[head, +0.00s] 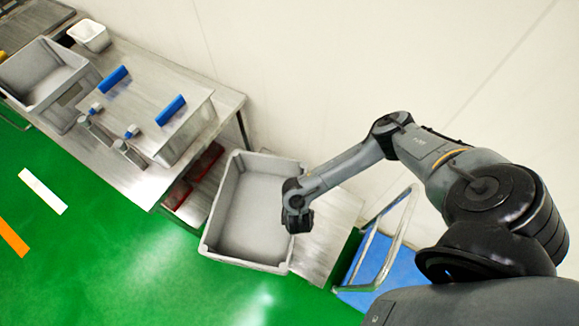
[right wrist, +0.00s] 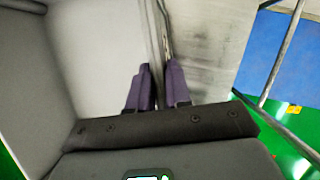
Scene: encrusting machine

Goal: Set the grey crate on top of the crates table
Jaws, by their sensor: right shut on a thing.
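The grey crate (head: 211,225) is an empty, open-topped tub in the middle of the head view, tilted in the picture. My right gripper (head: 297,222) is shut on its right-hand wall. In the right wrist view the fingers (right wrist: 158,72) straddle the rim of that wall, with the crate's inside (right wrist: 100,50) to the left. A low steel tabletop (head: 330,235), probably the crates table, lies right of the crate. The crate covers part of it and reaches past it over the green floor; whether they touch I cannot tell. My left gripper is not in view.
A long steel table (head: 150,185) at upper left bears another grey crate (head: 35,75), a white tub (head: 90,35) and a steel box with blue handles (head: 170,110). Red items (head: 205,160) sit low beside it. A railed blue cart (head: 375,265) stands right of the low tabletop.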

